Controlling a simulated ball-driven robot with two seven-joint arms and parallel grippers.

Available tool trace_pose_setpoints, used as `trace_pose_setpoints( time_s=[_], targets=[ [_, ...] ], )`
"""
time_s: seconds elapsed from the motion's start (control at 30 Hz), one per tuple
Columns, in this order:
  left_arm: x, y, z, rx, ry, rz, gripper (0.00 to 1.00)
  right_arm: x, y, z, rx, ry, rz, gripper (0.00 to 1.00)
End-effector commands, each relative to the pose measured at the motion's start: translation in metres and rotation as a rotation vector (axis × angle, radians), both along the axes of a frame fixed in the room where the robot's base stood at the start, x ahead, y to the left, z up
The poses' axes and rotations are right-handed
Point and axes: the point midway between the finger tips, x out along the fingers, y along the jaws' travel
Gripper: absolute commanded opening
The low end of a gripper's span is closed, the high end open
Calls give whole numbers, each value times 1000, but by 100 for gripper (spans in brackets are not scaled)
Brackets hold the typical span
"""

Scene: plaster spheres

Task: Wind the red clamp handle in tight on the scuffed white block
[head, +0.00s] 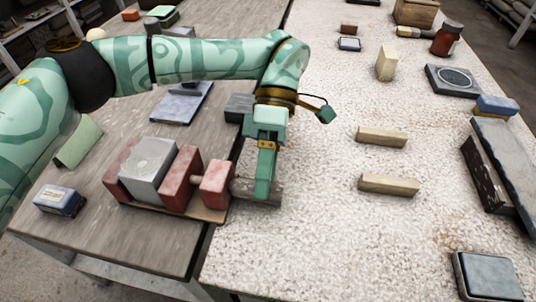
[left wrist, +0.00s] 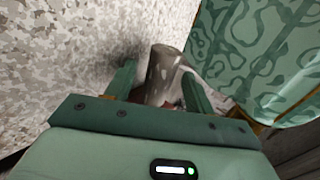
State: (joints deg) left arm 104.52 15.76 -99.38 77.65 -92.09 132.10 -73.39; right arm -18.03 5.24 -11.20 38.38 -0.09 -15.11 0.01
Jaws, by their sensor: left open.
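The clamp stands on a wooden base (head: 205,213) at the near right edge of the left bench. The scuffed white block (head: 150,165) sits between a red left jaw (head: 118,175) and a red right jaw (head: 182,180); I cannot tell if a gap is left beside it. A screw runs through a red end block (head: 216,184) to the handle (head: 272,192), which looks grey-brown and worn rather than red. My left gripper (head: 264,190) points down at the handle, open. In the left wrist view the handle (left wrist: 163,72) lies between the fingers (left wrist: 158,85). My right gripper is out of view.
A small blue box (head: 58,200) and a green block (head: 79,142) lie left of the clamp. Two pale wooden bars (head: 382,137) (head: 389,185) lie right on the speckled bench. The speckled surface (head: 310,240) in front is clear.

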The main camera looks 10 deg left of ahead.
Motion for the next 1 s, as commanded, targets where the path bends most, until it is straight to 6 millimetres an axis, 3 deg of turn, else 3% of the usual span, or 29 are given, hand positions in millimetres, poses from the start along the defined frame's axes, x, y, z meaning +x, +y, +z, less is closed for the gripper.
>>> trace_pose_setpoints(
  time_s=[0.17,0.3,0.4,1.0],
  targets=[
    [25,-1,18,3,-6,2,54,-1,1,-3,1,4,2,36],
    [56,-1,41,4,-8,6,54,2,1,-11,0,9,14,36],
    [74,-1,54,9,-7,7,54,6,-10,-16,-14,15,40,36],
    [90,0,74,-2,-3,2,54,15,-20,-25,-34,24,78,36]
  ],
)
